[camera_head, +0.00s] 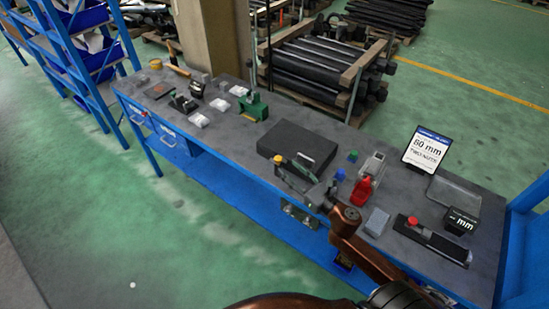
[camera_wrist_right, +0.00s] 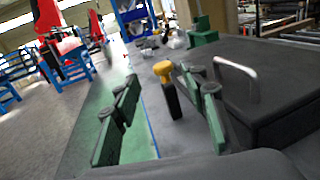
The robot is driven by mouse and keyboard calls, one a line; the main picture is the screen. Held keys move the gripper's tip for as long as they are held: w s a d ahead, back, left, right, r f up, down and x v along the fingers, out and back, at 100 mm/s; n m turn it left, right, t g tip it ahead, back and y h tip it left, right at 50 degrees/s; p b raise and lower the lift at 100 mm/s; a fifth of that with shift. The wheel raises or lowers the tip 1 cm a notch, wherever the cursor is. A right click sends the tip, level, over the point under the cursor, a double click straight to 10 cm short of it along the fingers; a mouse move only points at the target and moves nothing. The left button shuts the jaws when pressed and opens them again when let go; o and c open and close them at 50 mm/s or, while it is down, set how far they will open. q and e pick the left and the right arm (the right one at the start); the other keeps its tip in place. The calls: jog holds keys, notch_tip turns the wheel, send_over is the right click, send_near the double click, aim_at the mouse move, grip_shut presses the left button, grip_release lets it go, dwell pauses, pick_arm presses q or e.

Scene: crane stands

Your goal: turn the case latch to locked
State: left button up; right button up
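The black case (camera_head: 290,139) lies flat on the workbench, and its dark side fills the right of the right wrist view (camera_wrist_right: 285,100) with a metal handle (camera_wrist_right: 238,72). The latch, a yellow knob (camera_wrist_right: 163,70) on a black stem, stands beside the case; its yellow top also shows in the head view (camera_head: 278,159) at the case's near side. My right gripper (camera_head: 292,171) is open at the bench's front edge. In the right wrist view its green-padded fingers (camera_wrist_right: 160,84) are on either side of the knob, with gaps. Whether the knob is between the tips or beyond is unclear.
Right of the case stand a red bottle-like object (camera_head: 363,190), a grey block (camera_head: 376,222), a clear box (camera_head: 372,165) and a sign (camera_head: 427,149). A green device (camera_head: 253,107) and white packets (camera_head: 199,120) lie left. Bench between packets and case is partly clear.

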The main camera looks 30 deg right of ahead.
aim_at(281, 160)
jog(key=shift+w+a+f, duration=0.1)
jog(key=shift+w+a, duration=0.1)
jog(key=shift+w, duration=1.75)
jog(key=shift+w+a+f, duration=0.1)
jog(key=shift+w+a, duration=0.1)
jog(key=shift+w, duration=1.7)
jog(key=shift+c, duration=0.5)
grip_shut()
